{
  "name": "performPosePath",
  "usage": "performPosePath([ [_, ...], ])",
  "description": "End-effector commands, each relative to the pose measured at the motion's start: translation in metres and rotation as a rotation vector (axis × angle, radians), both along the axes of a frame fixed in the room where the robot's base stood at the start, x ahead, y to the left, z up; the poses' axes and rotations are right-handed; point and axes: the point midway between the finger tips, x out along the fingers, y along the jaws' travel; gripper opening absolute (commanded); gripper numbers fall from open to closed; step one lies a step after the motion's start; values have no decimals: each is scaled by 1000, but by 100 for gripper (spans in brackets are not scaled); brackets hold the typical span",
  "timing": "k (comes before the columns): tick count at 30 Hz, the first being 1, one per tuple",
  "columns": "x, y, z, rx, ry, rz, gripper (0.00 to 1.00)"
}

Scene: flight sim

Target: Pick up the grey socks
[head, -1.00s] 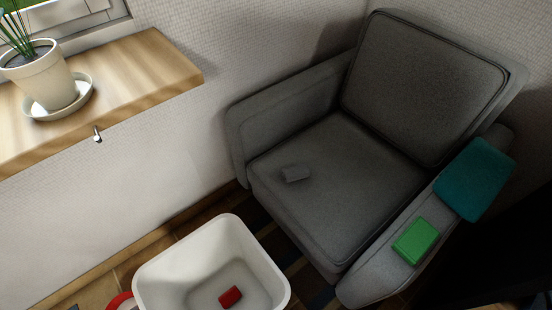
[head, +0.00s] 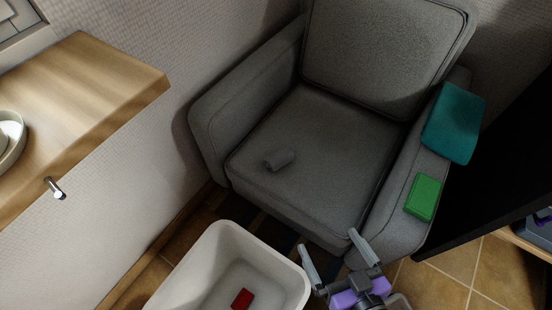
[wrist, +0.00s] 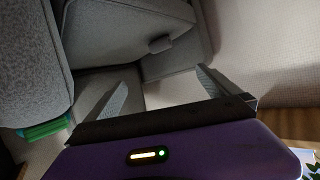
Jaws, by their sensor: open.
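The grey socks (head: 280,159) are a small grey bundle on the seat of the grey armchair (head: 330,190), left of the seat's middle in the head view. In the wrist view the socks (wrist: 159,44) show as a small grey block near the seat's edge, beyond my fingers. My gripper (head: 332,245) is open and empty. It is low in the head view, in front of the armchair and to the lower right of the socks, apart from them.
A white bin (head: 290,268) with a red item (head: 242,299) inside stands in front of the armchair. A green block (head: 423,196) and a teal cloth (head: 453,123) lie on the right armrest. A wooden shelf (head: 110,85) juts from the left wall. A dark panel (head: 490,165) stands at right.

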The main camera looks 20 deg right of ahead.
Motion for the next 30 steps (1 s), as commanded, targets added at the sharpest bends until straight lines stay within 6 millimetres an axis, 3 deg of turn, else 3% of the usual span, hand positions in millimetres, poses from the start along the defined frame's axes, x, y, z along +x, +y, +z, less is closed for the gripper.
performPosePath([
  [8,69,7,-48,25,29,17,100],
  [15,153,6,-82,23,61,90,100],
  [24,246,-17,-98,-33,97,220,100],
  [30,276,-32,-98,-69,117,279,100],
])
